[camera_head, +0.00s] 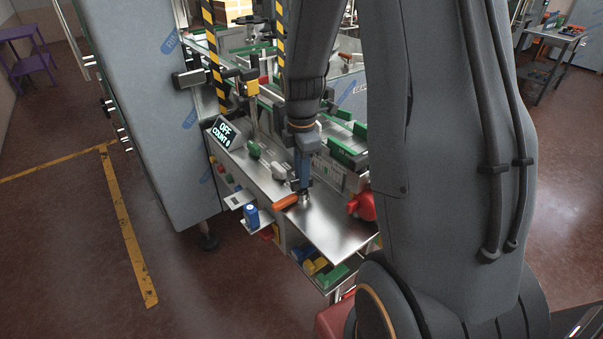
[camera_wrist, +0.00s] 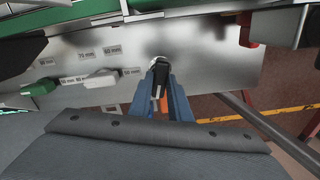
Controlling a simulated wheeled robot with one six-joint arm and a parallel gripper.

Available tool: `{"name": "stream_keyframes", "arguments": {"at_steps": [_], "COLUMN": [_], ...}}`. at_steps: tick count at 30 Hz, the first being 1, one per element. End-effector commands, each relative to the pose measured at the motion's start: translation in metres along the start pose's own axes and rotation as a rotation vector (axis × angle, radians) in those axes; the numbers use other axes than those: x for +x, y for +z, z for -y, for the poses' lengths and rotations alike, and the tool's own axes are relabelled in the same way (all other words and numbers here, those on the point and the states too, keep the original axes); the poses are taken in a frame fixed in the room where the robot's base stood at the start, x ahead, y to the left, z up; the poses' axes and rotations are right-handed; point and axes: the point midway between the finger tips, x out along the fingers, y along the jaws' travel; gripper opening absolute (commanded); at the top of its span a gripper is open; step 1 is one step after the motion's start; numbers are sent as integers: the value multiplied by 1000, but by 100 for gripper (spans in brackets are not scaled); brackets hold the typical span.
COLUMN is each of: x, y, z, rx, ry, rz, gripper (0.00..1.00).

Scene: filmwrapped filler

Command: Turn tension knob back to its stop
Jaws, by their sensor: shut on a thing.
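In the wrist view, a black knob (camera_wrist: 160,72) stands at the front edge of the metal panel, with a bright round base partly showing behind it. I see no readable tension label or stop mark beside it. The blue fingers of my gripper (camera_wrist: 160,90) are shut on this knob, one on each side. In the head view, my gripper (camera_head: 303,188) points down at the near metal ledge, and its fingers hide the knob there. An orange handle (camera_head: 286,202) lies just left of the fingertips.
A display (camera_head: 226,132) reads "OFF, COUNT 0". A red part (camera_head: 362,206) sits right of my gripper. White (camera_wrist: 102,79) and green (camera_wrist: 40,87) handles stand by millimetre labels at left in the wrist view. A blue can (camera_head: 251,214) stands on a small shelf.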

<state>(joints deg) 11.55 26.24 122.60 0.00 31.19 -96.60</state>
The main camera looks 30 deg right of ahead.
Motion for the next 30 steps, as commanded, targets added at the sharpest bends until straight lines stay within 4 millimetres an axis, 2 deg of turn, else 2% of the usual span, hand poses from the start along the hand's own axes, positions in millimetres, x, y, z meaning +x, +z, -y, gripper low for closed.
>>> {"name": "stream_keyframes", "arguments": {"at_steps": [11, 12, 14, 15, 25, 30], "x": [-1, -1, -1, -1, -3, -19], "y": [0, 0, 0, 0, 0, 0], "z": [-1, -1, -1, -1, -1, -2], "rx": [-3, -3, -3, -2, -2, -2], "ry": [3, 3, 2, 2, 2, 6], "rz": [0, 0, 0, 0, 0, 1], "gripper": [0, 24, 34, 36, 36, 36]}}
